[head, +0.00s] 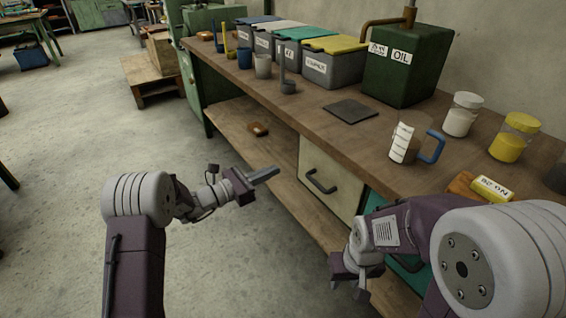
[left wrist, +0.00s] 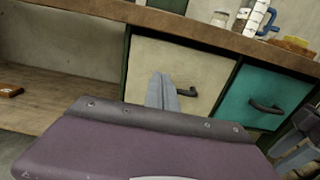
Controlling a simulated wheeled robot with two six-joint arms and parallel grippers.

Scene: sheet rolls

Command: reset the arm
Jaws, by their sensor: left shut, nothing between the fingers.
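My left gripper (head: 264,175) is in front of the workbench, out over the open lower shelf's edge, with its fingers together and nothing between them. Its closed fingers also show in the left wrist view (left wrist: 162,92), pointing at the cream drawer front. My right gripper (head: 352,288) hangs low in front of the bench at the lower middle of the head view. Its fingers are partly hidden and small, so I cannot tell if they are apart. Part of my right arm shows at the right edge of the left wrist view.
The bench top (head: 300,112) holds lidded bins (head: 332,68), a green oil can (head: 405,65), a dark plate (head: 350,111), a blue-handled jug (head: 407,143) and jars (head: 462,115). A cream drawer (head: 328,182) is closed below. A small brown object (head: 258,129) lies on the lower shelf.

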